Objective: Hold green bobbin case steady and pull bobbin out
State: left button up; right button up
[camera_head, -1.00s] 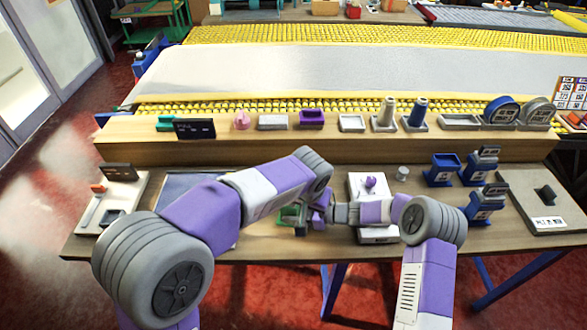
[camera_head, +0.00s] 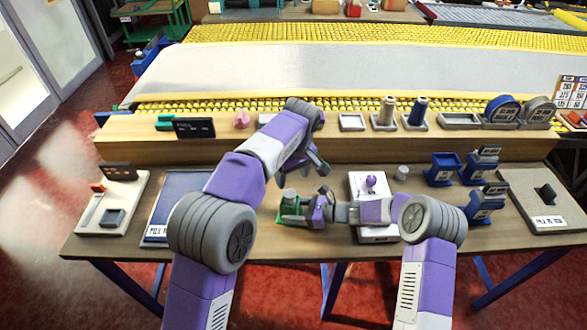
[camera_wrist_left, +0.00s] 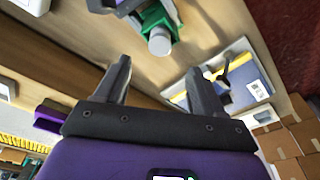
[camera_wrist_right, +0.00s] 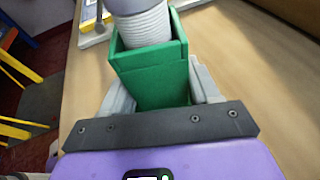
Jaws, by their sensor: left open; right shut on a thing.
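The green bobbin case (camera_head: 291,212) stands on the wooden table left of my right gripper (camera_head: 307,211). The right wrist view shows both fingers closed on the sides of the green case (camera_wrist_right: 150,75). The grey ribbed bobbin (camera_wrist_right: 145,26) still sits in the case's open top and sticks out of it; it also shows in the left wrist view (camera_wrist_left: 160,41). My left gripper (camera_head: 320,166) is open and empty, above and behind the case, apart from the bobbin. In the left wrist view its fingers (camera_wrist_left: 160,78) are spread wide.
A white device with a purple knob (camera_head: 370,184) stands to the right under my right forearm. A blue panel (camera_head: 163,205) lies to the left. Blue holders (camera_head: 441,171) stand further right. A raised wooden shelf with small trays (camera_head: 352,122) runs along the back.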

aim_at(290, 193)
pick_arm(q)
jog(key=f, duration=0.6)
jog(key=w+f, duration=0.1)
jog(key=f, duration=0.2)
jog(key=shift+w+a+f, duration=0.1)
jog(key=shift+a+f, duration=0.05)
jog(key=shift+a, duration=0.2)
jog(key=c, duration=1.2)
jog(key=shift+o, duration=0.2)
jog(key=shift+r, duration=4.25)
